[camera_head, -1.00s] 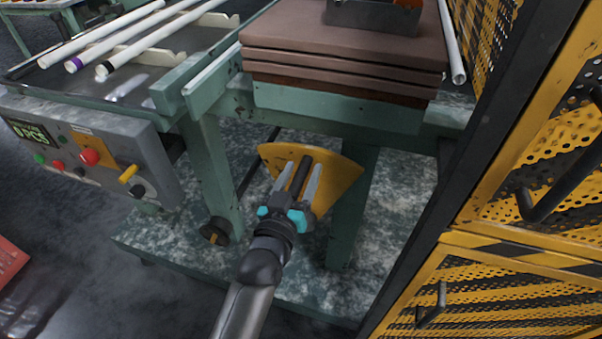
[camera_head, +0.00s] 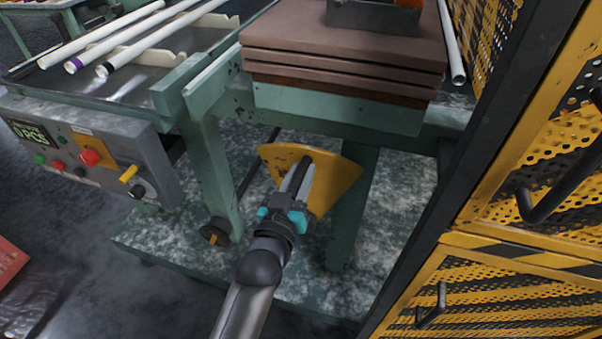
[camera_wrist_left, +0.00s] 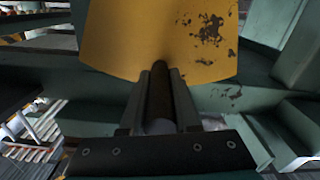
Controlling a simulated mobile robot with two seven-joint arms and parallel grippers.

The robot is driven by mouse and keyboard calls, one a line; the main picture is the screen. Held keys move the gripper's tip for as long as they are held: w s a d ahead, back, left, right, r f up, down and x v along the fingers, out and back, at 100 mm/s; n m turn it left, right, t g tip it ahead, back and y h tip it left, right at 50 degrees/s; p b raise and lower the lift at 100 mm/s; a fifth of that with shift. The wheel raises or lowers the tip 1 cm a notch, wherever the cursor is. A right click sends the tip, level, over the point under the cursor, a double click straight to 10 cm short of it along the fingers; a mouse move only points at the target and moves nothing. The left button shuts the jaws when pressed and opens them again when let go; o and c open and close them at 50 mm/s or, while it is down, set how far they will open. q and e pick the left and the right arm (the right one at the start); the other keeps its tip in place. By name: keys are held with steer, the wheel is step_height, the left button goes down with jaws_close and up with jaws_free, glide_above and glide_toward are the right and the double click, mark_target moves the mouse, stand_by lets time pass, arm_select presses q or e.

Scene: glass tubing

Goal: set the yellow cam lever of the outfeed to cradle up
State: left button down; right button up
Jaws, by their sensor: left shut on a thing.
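The yellow cam lever (camera_head: 337,182) is a fan-shaped plate with a dark bar handle, below the front of the green bench frame. In the left wrist view the yellow plate (camera_wrist_left: 150,35) fills the upper middle, with worn dark patches. The dark handle (camera_wrist_left: 159,88) runs down from it between two grey fingers. My left gripper (camera_head: 299,176) reaches up from below and is shut on this handle, the fingers along its sides. The lower part of the handle is hidden by the fingers in the head view. My right gripper is not in view.
A grey control panel (camera_head: 92,150) with buttons is at the left. White tubes (camera_head: 150,43) lie on the bench above it. A stack of brown slabs (camera_head: 340,60) sits above the lever. Green legs (camera_head: 213,165) flank it, and a yellow mesh guard (camera_head: 480,250) closes the right.

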arm_select(q)
steer(key=shift+a, duration=0.15)
stand_by(0.7)
steer(key=shift+w+a, duration=0.1)
steer(key=shift+a, duration=0.1)
steer(key=a+n, duration=0.1)
steer(key=w+a+n+p, duration=0.1)
steer(key=shift+a+f, duration=0.2)
steer(key=shift+a, duration=0.2)
steer(key=a, duration=0.1)
steer(key=a+n, duration=0.1)
steer(key=shift+w+a+f+n, duration=0.3)
steer(key=shift+w+a+f, duration=0.1)
steer(key=w+a+f+n+b, duration=0.2)
steer(key=a+f+n+b, duration=0.1)
steer(key=a, duration=0.3)
steer(key=shift+f+n+b, duration=0.25)
steer(key=shift+n+b, duration=0.05)
steer(key=shift+n, duration=0.3)
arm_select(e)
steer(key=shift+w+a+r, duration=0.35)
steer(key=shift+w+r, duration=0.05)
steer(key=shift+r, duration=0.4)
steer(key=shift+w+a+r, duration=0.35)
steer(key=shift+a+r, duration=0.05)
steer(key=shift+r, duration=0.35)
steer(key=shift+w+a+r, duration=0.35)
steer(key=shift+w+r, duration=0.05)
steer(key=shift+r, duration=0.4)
